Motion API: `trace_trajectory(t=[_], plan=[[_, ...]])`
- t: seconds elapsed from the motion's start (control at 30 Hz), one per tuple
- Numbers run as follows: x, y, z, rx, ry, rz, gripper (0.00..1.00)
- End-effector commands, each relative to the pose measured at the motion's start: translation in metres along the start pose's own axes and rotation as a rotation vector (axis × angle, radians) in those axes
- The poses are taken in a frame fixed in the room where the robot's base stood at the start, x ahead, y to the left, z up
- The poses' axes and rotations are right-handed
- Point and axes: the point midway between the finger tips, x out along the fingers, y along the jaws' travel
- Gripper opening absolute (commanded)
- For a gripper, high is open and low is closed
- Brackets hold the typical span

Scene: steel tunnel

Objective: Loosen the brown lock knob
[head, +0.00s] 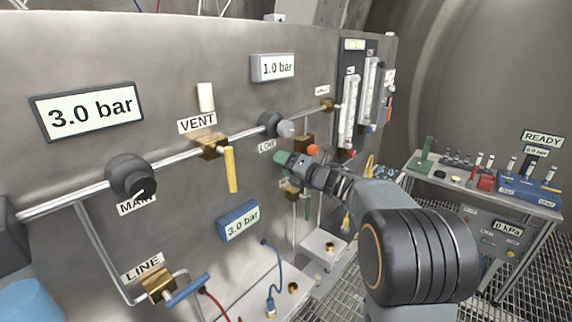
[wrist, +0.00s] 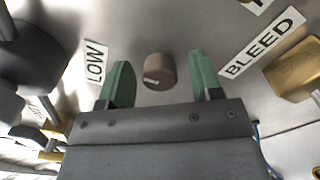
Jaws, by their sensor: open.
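The brown lock knob (wrist: 158,72) shows in the wrist view as a short round cap with a pale mark on its face, set on the steel panel between the LOW and BLEED labels. My gripper (wrist: 157,80) is open, with one green finger on each side of the knob. A gap shows between each finger and the knob, so neither appears to touch it. In the head view my gripper (head: 286,160) is at the panel below the LOW label, and its body hides the knob there.
The LOW label (wrist: 95,62) and a dark round regulator (wrist: 28,55) are left of my gripper. The BLEED label (wrist: 262,48) and a brass valve block (wrist: 296,72) are on the right. In the head view, a red-orange knob (head: 313,150) sits close to my gripper.

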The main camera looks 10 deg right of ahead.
Motion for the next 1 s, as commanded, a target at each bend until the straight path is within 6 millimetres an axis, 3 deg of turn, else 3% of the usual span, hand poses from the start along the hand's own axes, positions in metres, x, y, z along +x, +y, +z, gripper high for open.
trace_trajectory(t=[0.1,0.6,1.0], plan=[[-0.0001,-0.0001,-0.0001,0.000,0.000,0.000,0.59],[-0.0004,-0.0002,0.0000,0.000,0.000,0.000,0.11],[-0.0004,0.0000,0.0001,0.094,0.000,0.000,0.10]])
